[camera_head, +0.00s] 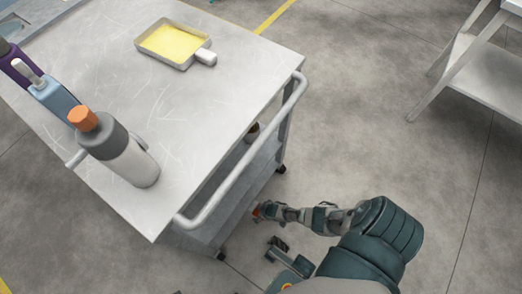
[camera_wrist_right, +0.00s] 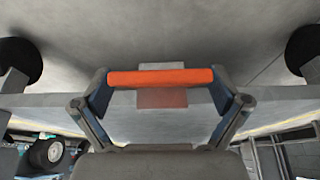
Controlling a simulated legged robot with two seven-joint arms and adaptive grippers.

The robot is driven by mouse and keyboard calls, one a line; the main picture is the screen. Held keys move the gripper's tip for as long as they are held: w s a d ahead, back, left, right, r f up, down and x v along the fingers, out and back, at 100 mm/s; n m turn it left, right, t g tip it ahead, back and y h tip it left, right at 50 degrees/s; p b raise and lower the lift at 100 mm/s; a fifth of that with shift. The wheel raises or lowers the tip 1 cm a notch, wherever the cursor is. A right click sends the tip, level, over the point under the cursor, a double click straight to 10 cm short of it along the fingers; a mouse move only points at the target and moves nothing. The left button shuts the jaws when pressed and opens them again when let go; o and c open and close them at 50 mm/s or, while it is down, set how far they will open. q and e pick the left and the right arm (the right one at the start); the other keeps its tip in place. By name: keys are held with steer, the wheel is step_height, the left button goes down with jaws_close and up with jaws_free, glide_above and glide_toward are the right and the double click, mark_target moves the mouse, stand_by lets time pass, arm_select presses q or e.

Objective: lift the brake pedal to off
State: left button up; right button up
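The brake pedal shows as an orange bar (camera_wrist_right: 160,77) running crosswise in the right wrist view, with a grey bracket (camera_wrist_right: 162,66) behind it. My right gripper (camera_wrist_right: 160,82) is open, with one finger at each end of the bar. I cannot tell whether the fingers touch it. A dull red patch (camera_wrist_right: 162,98) lies just below the bar. In the head view my right gripper (camera_head: 262,211) is low beside the cart (camera_head: 215,225), at its near lower end; the pedal is hardly visible there.
Black caster wheels (camera_wrist_right: 18,62) (camera_wrist_right: 304,52) flank the right gripper. The cart's push handle (camera_head: 250,150) is above it. A tray with yellow contents (camera_head: 187,62) and several bottles, one orange-capped (camera_head: 130,160), stand on the cart. A grey table (camera_head: 485,70) is at right; the floor between is clear.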

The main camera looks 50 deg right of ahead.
steer(key=shift+r, duration=0.1)
steer(key=shift+s+a+r, duration=0.1)
steer(key=shift+s+r, duration=0.2)
steer(key=shift+r, duration=0.1)
steer(key=v, duration=1)
steer(key=shift+r, duration=0.35)
steer(key=shift+s, duration=0.1)
